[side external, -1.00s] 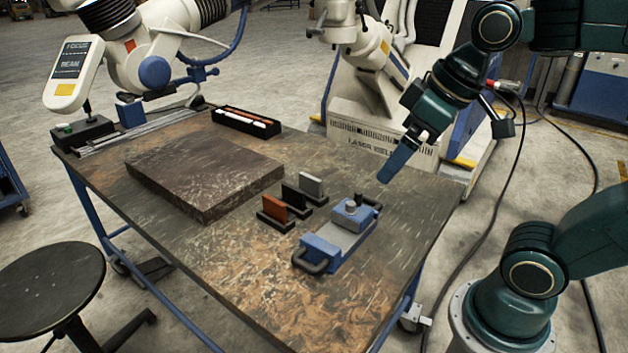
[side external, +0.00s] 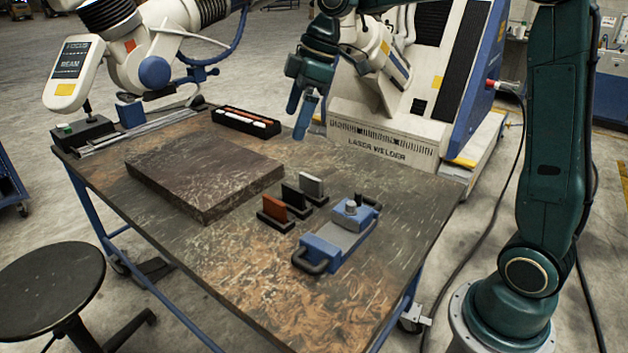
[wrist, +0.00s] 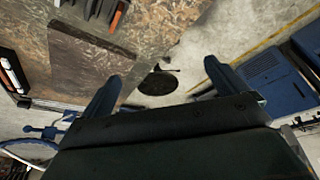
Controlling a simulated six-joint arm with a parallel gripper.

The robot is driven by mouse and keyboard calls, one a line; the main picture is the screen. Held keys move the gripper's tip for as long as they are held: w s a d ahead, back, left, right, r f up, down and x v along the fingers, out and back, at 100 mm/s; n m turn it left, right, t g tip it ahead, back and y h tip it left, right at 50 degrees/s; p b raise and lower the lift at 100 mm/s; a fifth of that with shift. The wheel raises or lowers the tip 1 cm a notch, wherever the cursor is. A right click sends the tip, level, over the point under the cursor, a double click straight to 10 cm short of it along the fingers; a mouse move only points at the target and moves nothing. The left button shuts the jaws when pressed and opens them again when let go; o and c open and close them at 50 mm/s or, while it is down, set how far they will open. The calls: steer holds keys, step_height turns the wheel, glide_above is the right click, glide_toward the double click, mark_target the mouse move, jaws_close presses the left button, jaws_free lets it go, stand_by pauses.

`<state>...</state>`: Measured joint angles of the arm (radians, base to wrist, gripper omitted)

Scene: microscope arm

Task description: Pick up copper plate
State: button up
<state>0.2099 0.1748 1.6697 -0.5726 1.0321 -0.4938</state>
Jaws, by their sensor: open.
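The copper plate (side external: 273,207) is a small reddish-brown plate standing upright in a black holder on the table, the nearest of three plates in a row. My gripper (side external: 302,116) is open and empty, high above the far side of the table, beyond and above the plates. In the wrist view, the two blue fingers of my gripper (wrist: 160,88) are spread apart with nothing between them. The copper plate (wrist: 118,16) appears to show at the top edge of the wrist view, partly cut off.
A black plate (side external: 294,196) and a grey plate (side external: 311,185) stand behind the copper one. A blue clamp fixture (side external: 340,236) sits to their right and a dark slab (side external: 203,172) to their left. A black tray (side external: 246,122) lies at the back. The front table (side external: 290,300) is clear.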

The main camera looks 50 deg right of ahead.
steer(key=w+d+f+n+g+y, duration=0.1)
steer(key=w+d+f+n, duration=0.3)
steer(key=w+f, duration=0.4)
steer(key=n+g+y, duration=0.1)
steer(key=n, duration=0.3)
glide_toward(274, 200)
steer(key=r, duration=0.2)
steer(key=shift+w+d+f, duration=0.15)
steer(key=shift+d, duration=0.1)
steer(key=shift+x, duration=4.3)
steer(key=shift+f, duration=0.1)
steer(key=shift+x, duration=2.5)
steer(key=shift+s+d, duration=0.1)
steer(key=shift+s, duration=0.15)
